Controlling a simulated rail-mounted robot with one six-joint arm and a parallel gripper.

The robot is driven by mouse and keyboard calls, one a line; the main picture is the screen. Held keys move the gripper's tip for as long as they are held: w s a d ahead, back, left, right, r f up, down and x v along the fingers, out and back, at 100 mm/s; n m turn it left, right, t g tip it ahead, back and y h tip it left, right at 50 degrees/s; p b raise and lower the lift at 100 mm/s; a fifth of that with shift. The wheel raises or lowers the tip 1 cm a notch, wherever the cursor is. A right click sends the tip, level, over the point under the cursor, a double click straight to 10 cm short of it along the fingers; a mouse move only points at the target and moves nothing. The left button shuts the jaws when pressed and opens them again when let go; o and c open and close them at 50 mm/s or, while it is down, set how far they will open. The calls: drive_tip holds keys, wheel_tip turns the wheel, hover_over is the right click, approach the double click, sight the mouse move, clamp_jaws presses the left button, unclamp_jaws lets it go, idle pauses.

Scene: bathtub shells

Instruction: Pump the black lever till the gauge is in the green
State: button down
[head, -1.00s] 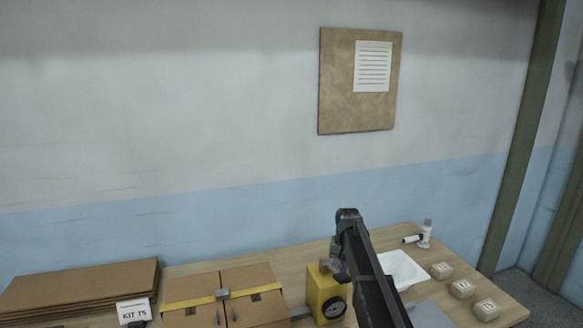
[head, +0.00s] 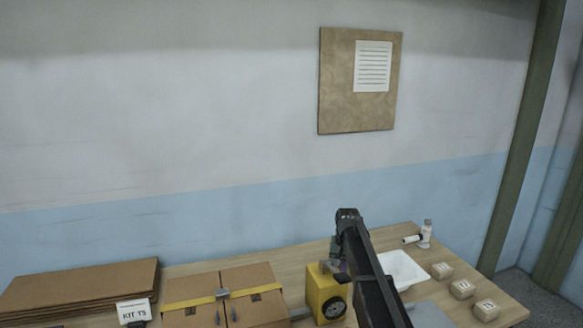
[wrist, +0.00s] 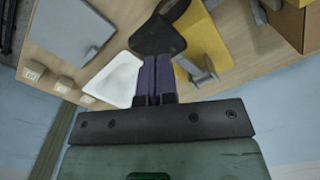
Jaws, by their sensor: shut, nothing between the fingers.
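The yellow pump (head: 322,291) stands on the bench in the head view, its dark round gauge (head: 335,308) facing me. The needle and any green band are too small to read. The pump also shows in the wrist view (wrist: 208,45). The black lever (wrist: 160,32) has a broad dark end beside the pump in the wrist view. My gripper (wrist: 155,62) has two purple fingers side by side, shut and empty, with tips at the lever's broad end. I cannot tell whether they touch it. In the head view my arm hides most of the lever.
Cardboard boxes with a yellow strap (head: 226,295) stand left of the pump, beside stacked cardboard (head: 80,285). A white tray (head: 405,268) lies to the right, with small blocks (head: 462,289) and a white bottle (head: 426,233) beyond. A notice board (head: 360,80) hangs on the wall.

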sight(342, 276)
drive_tip(key=shift+f+b, duration=3.4)
drive_tip(key=shift+b, duration=0.05)
wheel_tip(342, 276, up, 10)
drive_tip(key=p, duration=1)
drive_tip(key=shift+r, duration=0.2)
drive_tip(key=shift+f, duration=0.15)
